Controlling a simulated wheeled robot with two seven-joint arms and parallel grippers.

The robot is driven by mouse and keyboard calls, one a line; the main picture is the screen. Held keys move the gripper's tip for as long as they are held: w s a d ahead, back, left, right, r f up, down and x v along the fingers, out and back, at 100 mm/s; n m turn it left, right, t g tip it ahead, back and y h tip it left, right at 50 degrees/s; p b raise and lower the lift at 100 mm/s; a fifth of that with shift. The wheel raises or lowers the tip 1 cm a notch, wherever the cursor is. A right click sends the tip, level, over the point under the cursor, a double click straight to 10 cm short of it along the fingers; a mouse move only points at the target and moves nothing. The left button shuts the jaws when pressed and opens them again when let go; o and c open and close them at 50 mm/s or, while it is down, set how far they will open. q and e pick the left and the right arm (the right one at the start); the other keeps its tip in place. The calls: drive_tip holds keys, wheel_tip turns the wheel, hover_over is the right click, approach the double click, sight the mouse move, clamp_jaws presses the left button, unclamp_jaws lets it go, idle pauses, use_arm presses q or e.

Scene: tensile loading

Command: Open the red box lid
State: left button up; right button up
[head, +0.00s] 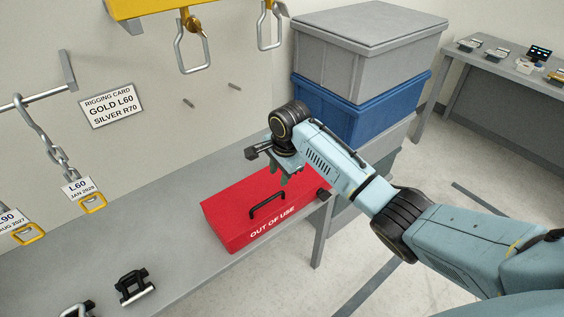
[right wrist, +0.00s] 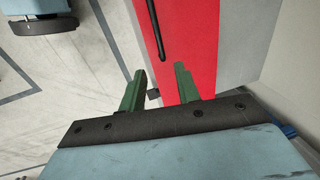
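The red box (head: 238,222) sits on the grey bench, its lid shut, with "OUT OF USE" on its front and a black bar handle (head: 267,205) on top. My right gripper (head: 285,178) is above the far right part of the lid, beyond the handle. The red box (right wrist: 190,40) and part of the black handle (right wrist: 156,30) lie ahead of the fingers there. The fingers look apart from the handle. My left gripper is not in view.
The grey bench (head: 190,262) holds black clamp-like fittings (head: 134,286) at front left. Chains with tags (head: 78,188) hang at left, and hooks (head: 192,45) hang above. Stacked grey and blue bins (head: 352,105) stand behind my right arm.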

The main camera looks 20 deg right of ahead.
drive_tip(key=r, duration=0.3)
drive_tip(key=shift+s+r, duration=0.15)
drive_tip(key=shift+s, duration=0.15)
